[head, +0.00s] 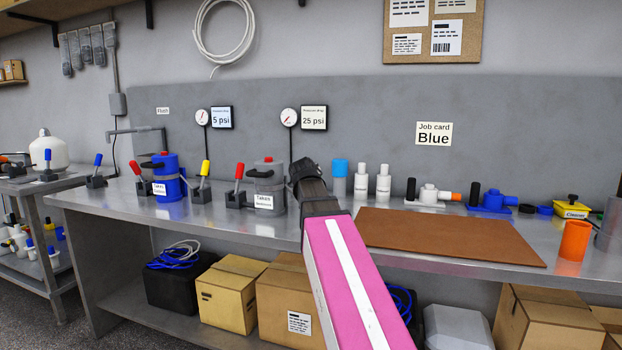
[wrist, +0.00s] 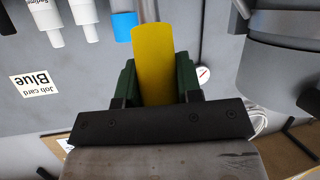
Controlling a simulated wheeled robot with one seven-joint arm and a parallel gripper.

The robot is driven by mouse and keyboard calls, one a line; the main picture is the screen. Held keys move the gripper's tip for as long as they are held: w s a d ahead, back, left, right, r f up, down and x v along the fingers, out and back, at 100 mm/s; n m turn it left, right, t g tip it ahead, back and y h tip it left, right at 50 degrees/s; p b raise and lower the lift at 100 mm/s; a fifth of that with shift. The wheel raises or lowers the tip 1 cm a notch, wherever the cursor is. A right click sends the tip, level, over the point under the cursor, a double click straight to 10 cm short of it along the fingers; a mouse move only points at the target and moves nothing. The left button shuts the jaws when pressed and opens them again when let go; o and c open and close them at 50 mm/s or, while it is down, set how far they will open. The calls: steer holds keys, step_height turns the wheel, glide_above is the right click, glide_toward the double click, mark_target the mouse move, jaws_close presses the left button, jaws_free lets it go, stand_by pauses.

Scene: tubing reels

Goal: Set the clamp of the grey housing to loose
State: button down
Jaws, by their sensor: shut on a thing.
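The grey housing (head: 279,189) stands on the bench, with a red cap on top, a dark handle and a white label reading "Taken" on its front. A red-handled lever (head: 238,174) stands at its left. My gripper (head: 303,172) is at the housing's right side. In the wrist view my gripper (wrist: 157,85) has its green fingers shut on a yellow handle (wrist: 154,55) with a grey stem. The grey housing (wrist: 290,65) shows beside it there, apart from the fingers. In the head view my gripper hides this yellow handle. The lever's base and exact setting cannot be seen.
The blue housing (head: 169,181) stands to the left, with its own red lever (head: 141,170) and yellow lever (head: 204,169). A blue-capped cylinder (head: 340,169) and white bottles (head: 383,184) stand close to the right. A brown mat (head: 455,237) lies clear at the front right.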

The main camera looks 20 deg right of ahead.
steer(key=shift+s+a+f, duration=0.15)
steer(key=shift+s, duration=0.15)
stand_by(0.4)
steer(key=c, duration=0.8)
jaws_free()
steer(key=v, duration=1)
steer(key=shift+s+a+f, duration=0.15)
steer(key=shift+s+a, duration=0.1)
steer(key=shift+s, duration=0.15)
